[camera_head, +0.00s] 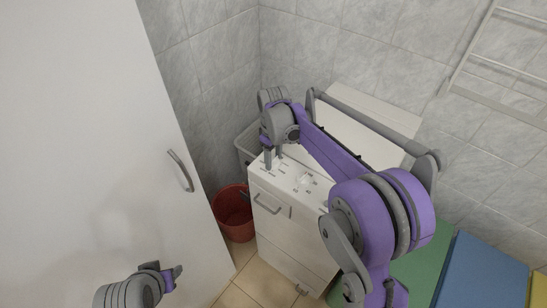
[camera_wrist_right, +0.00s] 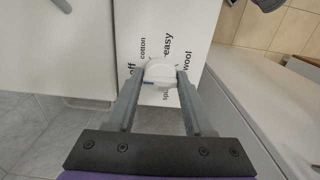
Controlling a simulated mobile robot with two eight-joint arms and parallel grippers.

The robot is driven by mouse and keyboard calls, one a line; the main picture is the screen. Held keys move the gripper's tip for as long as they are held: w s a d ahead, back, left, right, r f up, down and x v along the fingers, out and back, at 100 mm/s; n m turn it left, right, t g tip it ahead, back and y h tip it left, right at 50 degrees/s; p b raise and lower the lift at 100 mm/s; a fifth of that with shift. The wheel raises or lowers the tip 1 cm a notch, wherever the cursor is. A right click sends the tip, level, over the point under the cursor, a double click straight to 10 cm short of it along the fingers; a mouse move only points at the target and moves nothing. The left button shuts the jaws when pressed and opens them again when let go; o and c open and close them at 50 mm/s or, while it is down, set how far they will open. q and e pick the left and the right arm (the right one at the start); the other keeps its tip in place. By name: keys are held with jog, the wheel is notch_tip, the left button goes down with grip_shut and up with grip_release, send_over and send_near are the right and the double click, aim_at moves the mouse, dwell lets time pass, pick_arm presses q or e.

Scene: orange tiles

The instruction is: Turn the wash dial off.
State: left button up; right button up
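The white machine (camera_head: 290,235) stands in the corner with printed labels on its top. In the right wrist view a round white dial (camera_wrist_right: 160,72) with a blue mark sits among the words "off", "cotton", "easy" and "wool". My right gripper (camera_head: 272,163) points down at the top's left part. In the wrist view its fingers (camera_wrist_right: 159,78) stand either side of the dial, apart; I cannot tell if they touch it. The blue mark is at the dial's lower left. My left gripper (camera_head: 172,275) is low at the left, away from the machine; its opening is unclear.
A second white knob (camera_head: 304,181) shows on the top, right of my gripper. A red bucket (camera_head: 234,214) stands left of the machine. A white cabinet door with a handle (camera_head: 180,171) fills the left. Green (camera_head: 423,262) and blue (camera_head: 484,271) panels lie at the right.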

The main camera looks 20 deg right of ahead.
aim_at(273, 158)
jog(key=o, duration=0.4)
jog(key=shift+c, duration=0.2)
notch_tip(273, 158, up, 11)
jog(key=shift+f, duration=0.1)
dwell(0.5)
jog(key=s+d+f+m+t, duration=0.1)
jog(key=s+f+m, duration=0.3)
jog(key=s, duration=0.9)
jog(key=s+d+f+m+t, duration=0.1)
jog(key=s+f+m+t, duration=0.2)
jog(key=s, duration=1.1)
jog(key=shift+d+f+m+t, duration=0.25)
jog(key=shift+f+m+t, duration=0.15)
jog(key=shift+f+t, duration=0.45)
